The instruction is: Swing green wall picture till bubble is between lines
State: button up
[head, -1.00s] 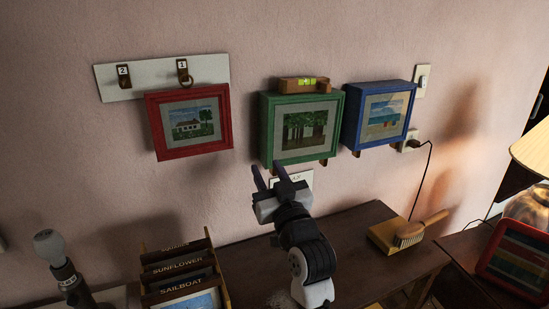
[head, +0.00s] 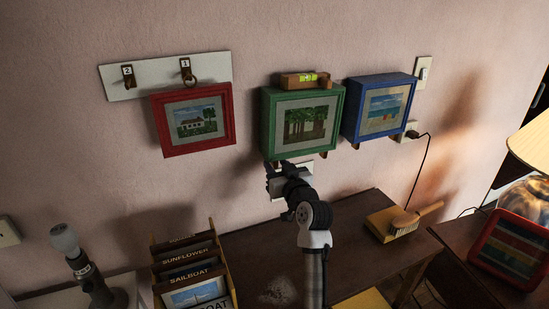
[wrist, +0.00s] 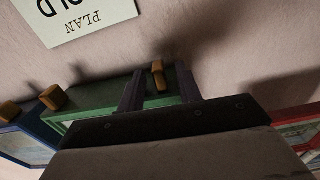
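The green wall picture (head: 270,128), a deep frame with a tree scene, hangs in the middle of the wall. A wooden spirit level (head: 292,80) with a yellow-green vial (head: 308,77) sits on top; the bubble's place between the lines is too small to tell. A wooden peg shows under the frame's lower right (head: 324,153). My gripper (head: 279,166) is at the frame's lower left edge. In the wrist view, my gripper (wrist: 160,88) is open, its fingers on either side of another wooden peg (wrist: 158,75) under the green frame (wrist: 85,122), with gaps beside it.
A red picture (head: 229,118) hangs left under a hook board (head: 145,80); a blue picture (head: 352,106) hangs close right. A white card (head: 304,172) is on the wall below the green picture.

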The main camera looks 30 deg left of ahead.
jog(key=shift+x, duration=1)
grip_shut()
